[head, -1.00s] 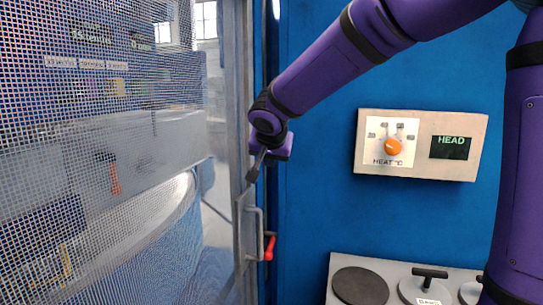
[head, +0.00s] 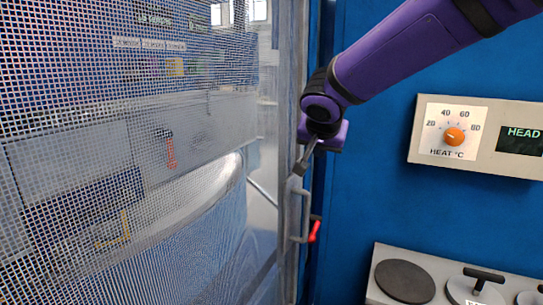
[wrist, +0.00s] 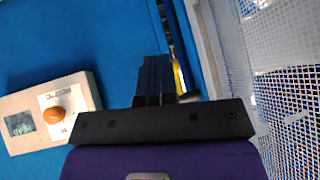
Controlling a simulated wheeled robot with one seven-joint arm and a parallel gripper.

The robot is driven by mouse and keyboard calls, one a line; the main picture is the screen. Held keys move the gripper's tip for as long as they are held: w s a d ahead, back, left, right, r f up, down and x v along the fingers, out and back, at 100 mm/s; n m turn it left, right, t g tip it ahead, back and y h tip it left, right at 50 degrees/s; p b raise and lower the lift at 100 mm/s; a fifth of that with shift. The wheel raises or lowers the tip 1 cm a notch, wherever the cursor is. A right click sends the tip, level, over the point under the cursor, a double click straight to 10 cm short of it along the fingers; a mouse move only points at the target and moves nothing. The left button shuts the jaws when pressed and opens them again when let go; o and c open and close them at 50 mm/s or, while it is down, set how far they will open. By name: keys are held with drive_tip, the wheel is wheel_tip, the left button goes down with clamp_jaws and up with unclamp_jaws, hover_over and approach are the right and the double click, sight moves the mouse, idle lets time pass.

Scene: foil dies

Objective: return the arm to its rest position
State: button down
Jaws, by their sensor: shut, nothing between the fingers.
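My purple arm reaches in from the upper right in the head view. My gripper (head: 303,166) points down and left, just above the grey door handle with the red lever (head: 315,231). From this angle I cannot tell whether it touches the handle. In the wrist view my gripper (wrist: 154,62) has its dark fingers together, with nothing between them. The mesh door (head: 120,200) fills the left of the head view and also shows at the right of the wrist view (wrist: 285,100).
A beige heat control box (head: 415,147) with an orange knob (head: 455,136) and a HEAD display is on the blue wall (head: 375,205). Below it is a grey panel (head: 385,254) with round dark discs. The blue wall between gripper and box is clear.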

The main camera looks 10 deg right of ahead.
drive_tip(key=s+d+n+g+y, duration=0.1)
drive_tip(key=s+d+n, duration=0.2)
drive_tip(key=s, duration=1.1)
drive_tip(key=s+d+f+n+g+y, duration=0.1)
drive_tip(key=s+d, duration=0.4)
drive_tip(key=s, duration=0.8)
drive_tip(key=shift+s+d+n+g+y, duration=0.15)
drive_tip(key=shift+s+n+g+y, duration=0.3)
drive_tip(key=shift+n, duration=0.65)
